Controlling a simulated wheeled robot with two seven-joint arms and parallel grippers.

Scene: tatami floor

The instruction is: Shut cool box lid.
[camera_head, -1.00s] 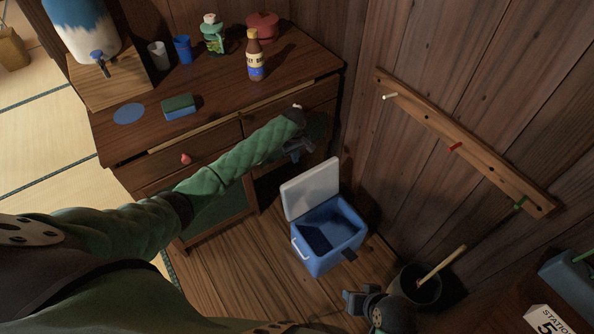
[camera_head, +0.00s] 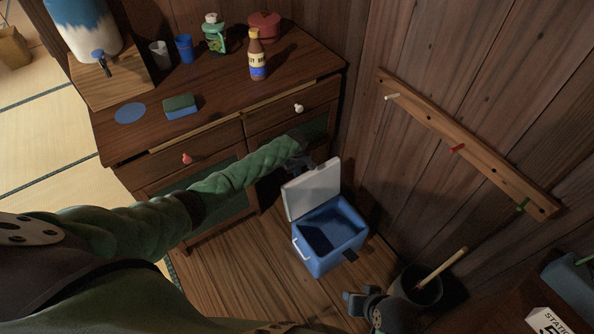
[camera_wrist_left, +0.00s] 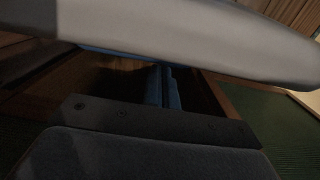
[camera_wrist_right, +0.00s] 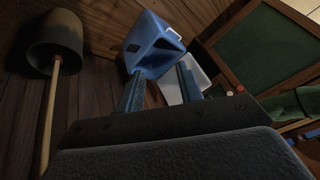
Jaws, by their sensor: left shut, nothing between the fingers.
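The blue cool box (camera_head: 325,262) stands on the wooden floor with its white lid (camera_head: 312,190) raised at the back. The box (camera_wrist_right: 150,60) and part of the lid (camera_wrist_right: 172,88) also show in the right wrist view. My left gripper (camera_head: 303,165) is behind the top edge of the lid, on the cabinet side. In the left wrist view its fingers (camera_wrist_left: 163,88) are together and empty, with the pale lid (camera_wrist_left: 200,38) close across the top; I cannot tell if they touch. My right gripper (camera_wrist_right: 160,85) is open and empty, in front of the box.
A wooden cabinet (camera_head: 225,105) with knobbed drawers stands behind the left arm and box. A dark bucket (camera_head: 420,287) with a wooden handle stands right of the box. A peg rail (camera_head: 470,145) is on the wall. Some floor left of the box is clear.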

